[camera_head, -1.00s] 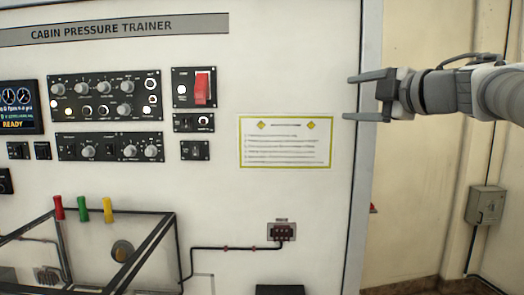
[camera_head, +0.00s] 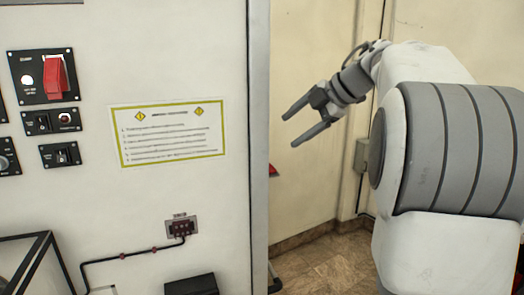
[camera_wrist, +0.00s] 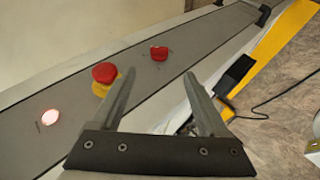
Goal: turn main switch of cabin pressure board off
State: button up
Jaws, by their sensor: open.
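The cabin pressure board (camera_head: 160,60) is a white panel at the left of the head view. A red switch or switch cover (camera_head: 54,76) stands out from a small black plate at its upper left, beside a lit white lamp (camera_head: 27,80). I cannot read its label well. Two smaller black switch plates (camera_head: 51,121) (camera_head: 60,154) sit below it. My gripper (camera_head: 289,131) is open and empty, right of the board's edge and well apart from the red switch. Its fingers also show in the wrist view (camera_wrist: 159,73); the red switch is not recognisable there.
The wrist view shows a grey strip with a red mushroom button on yellow (camera_wrist: 105,73), another red button (camera_wrist: 159,53) and a lit lamp (camera_wrist: 50,117). A notice (camera_head: 170,133) and a cable socket (camera_head: 181,227) are on the board. A wall box (camera_head: 361,155) stands behind my arm.

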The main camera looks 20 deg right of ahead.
jog(key=x, duration=1.2)
jog(key=shift+w, duration=0.2)
jog(key=shift+a, duration=0.1)
grip_shut()
jog(key=shift+f, duration=0.1)
